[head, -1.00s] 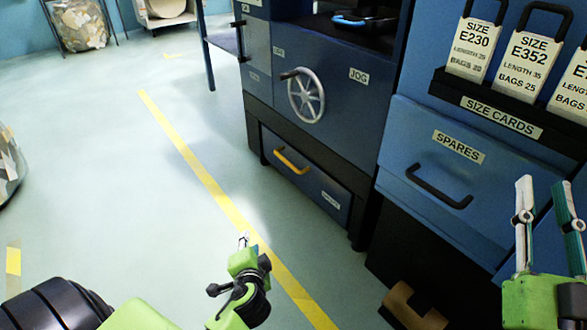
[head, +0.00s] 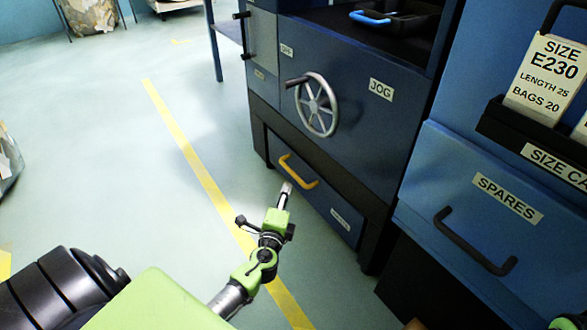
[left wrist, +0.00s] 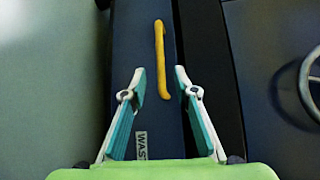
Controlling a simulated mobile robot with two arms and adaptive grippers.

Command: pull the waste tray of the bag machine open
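The waste tray (head: 325,205) is a dark blue drawer front low on the bag machine (head: 345,140), with a yellow bar handle (head: 298,171). It looks shut in the machine's base. In the left wrist view the yellow handle (left wrist: 161,60) lies ahead of my left gripper (left wrist: 159,75), lengthwise, with its near end between the fingertips. The two fingers are spread apart with nothing held. In the head view my left gripper (head: 286,190) is just in front of the handle; whether it touches cannot be told. Of my right gripper, only a green edge shows at the bottom right corner.
A handwheel (head: 316,105) sits above the tray. The blue SPARES drawer (head: 480,210) with a black handle and a size card rack (head: 535,150) stand to the right. A yellow floor line (head: 195,165) runs along open floor left of the machine.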

